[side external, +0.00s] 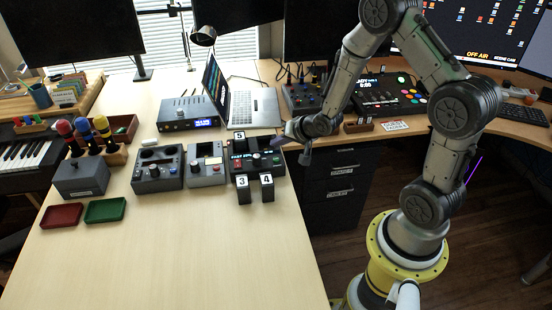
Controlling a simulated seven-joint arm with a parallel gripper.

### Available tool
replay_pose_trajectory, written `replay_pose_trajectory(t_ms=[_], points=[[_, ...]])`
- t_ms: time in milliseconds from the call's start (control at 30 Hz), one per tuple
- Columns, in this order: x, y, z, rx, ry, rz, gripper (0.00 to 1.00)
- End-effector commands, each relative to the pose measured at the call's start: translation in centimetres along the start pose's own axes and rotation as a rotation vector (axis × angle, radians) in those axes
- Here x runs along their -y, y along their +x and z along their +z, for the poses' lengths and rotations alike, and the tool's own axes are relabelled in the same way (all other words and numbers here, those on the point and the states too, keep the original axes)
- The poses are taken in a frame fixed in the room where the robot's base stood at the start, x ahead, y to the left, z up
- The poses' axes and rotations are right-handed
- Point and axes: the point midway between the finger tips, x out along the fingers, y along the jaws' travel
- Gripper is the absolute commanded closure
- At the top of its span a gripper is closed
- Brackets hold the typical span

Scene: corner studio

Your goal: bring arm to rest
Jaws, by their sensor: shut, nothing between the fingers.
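My arm reaches from its yellow-ringed base at the lower right, up and over to the left. My gripper (281,141) is small in the side view, at the right edge of the light wooden desk (190,250). It is shut and empty. It sits just right of a dark device (243,158) with a small red display and number blocks 3, 4 and 5 around it. I cannot tell whether the fingertips touch the device.
Several grey control boxes (158,168) stand left of the device. A laptop (250,107) and audio unit (187,113) are behind. Red (62,216) and green (105,210) trays lie front left. The desk's front is clear. A drawer cabinet (341,190) stands below, right.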

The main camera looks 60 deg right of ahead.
Motion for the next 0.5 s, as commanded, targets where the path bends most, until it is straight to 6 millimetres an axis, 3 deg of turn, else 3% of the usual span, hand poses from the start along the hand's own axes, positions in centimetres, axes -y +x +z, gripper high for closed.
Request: replay_pose_trajectory(t_ms=[200,500], points=[[0.9,-1.2,-0.9,-0.001,0.0,-0.001,1.0],[1.0,-1.4,-1.0,0.001,0.0,0.001,1.0]])
